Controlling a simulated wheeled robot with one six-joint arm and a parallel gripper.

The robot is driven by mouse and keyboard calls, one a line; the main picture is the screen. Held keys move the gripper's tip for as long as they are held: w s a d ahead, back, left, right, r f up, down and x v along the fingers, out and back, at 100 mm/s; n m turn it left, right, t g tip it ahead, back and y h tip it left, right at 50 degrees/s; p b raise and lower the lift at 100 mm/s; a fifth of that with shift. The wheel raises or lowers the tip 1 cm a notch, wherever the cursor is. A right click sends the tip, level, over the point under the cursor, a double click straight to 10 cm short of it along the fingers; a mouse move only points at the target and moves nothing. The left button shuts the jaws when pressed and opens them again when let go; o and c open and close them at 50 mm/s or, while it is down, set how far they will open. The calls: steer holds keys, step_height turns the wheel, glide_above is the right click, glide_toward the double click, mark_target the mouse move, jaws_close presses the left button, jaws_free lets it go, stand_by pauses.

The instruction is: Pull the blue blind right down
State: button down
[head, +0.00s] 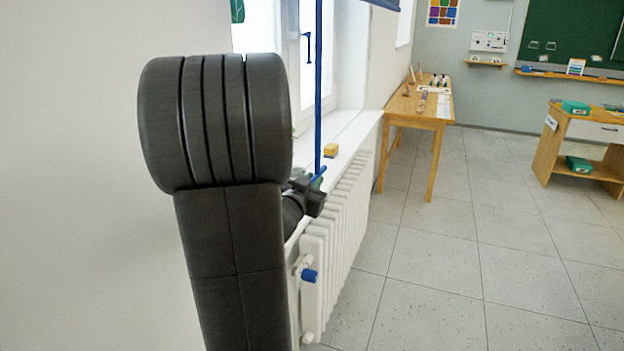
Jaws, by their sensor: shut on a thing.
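The blue blind shows only as a dark blue strip (383,4) at the top edge of the head view; the rest is out of frame. A thin blue pull cord (318,95) hangs straight down in front of the window, with a blue handle (320,173) at its lower end. My gripper (314,191) is at this handle, just above the radiator, and is shut on it. My own arm hides part of the gripper and the window.
A white radiator (337,225) with a blue valve knob (309,275) stands below the white sill (352,138). A yellow-orange block (331,150) sits on the sill. A wooden table (418,105) stands beyond. The tiled floor (450,250) to the right is clear.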

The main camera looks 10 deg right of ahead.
step_height(320, 180, down, 12)
steer(key=b, duration=0.8)
steer(key=c, duration=1.4)
jaws_free()
steer(key=shift+s+r, duration=0.1)
steer(key=v, duration=1.3)
steer(key=shift+s+a, duration=0.25)
steer(key=shift+s, duration=0.05)
